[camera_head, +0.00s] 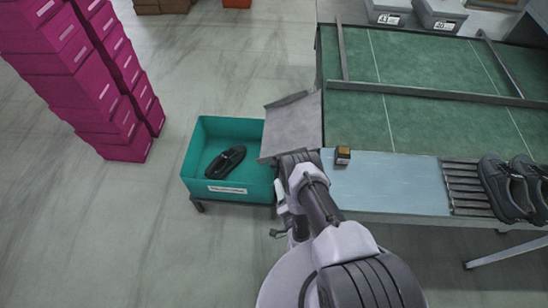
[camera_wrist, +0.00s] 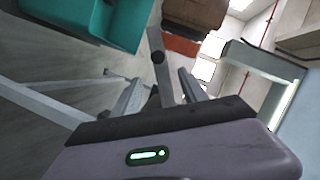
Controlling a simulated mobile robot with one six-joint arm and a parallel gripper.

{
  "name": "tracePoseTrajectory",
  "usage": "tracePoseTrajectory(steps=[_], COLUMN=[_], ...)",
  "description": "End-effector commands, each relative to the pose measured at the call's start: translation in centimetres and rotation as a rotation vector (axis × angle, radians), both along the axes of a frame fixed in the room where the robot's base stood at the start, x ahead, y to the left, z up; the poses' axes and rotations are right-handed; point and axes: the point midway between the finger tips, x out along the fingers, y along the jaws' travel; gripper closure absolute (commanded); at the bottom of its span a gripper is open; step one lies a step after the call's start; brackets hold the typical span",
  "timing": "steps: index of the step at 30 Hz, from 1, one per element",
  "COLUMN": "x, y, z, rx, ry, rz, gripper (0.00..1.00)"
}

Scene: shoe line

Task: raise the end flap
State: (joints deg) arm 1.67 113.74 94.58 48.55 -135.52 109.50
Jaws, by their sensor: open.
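The end flap (camera_head: 293,125) is a plain grey plate at the left end of the green-topped line table. It sits tilted beside the teal bin, and its lower part is partly covered by my arm. I cannot tell its exact angle. My gripper is mostly hidden behind my arm in the head view, below the flap and near the table's left end. In the wrist view my gripper (camera_wrist: 160,90) is open, with a finger on each side. I see no contact with the flap.
The teal bin (camera_head: 233,190) holds a black shoe (camera_head: 225,162) and stands left of the flap; it also shows in the wrist view (camera_wrist: 125,25). A small dark box (camera_head: 343,156) sits on the pale blue tabletop (camera_head: 390,185). Magenta boxes (camera_head: 75,70) are stacked left.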

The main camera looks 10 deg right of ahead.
Motion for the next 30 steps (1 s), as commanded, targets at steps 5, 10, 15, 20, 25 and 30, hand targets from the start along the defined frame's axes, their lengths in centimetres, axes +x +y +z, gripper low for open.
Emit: tracePoseTrajectory(steps=[5, 10, 15, 20, 25, 30], x=[1.1, 5.9, 10.5, 13.8, 15.7, 16.2], y=[0.4, 0.5, 0.6, 0.7, 0.8, 0.8], z=[-1.2, -2.5, -3.3, -3.8, -4.0, -3.9], rx=[0.005, 0.004, 0.003, 0.002, 0.003, 0.002], ry=[-0.008, -0.007, -0.005, -0.003, -0.002, -0.001], rz=[0.014, 0.014, 0.014, 0.014, 0.015, 0.016], gripper=[0.49, 0.49, 0.49, 0.49, 0.49, 0.49])
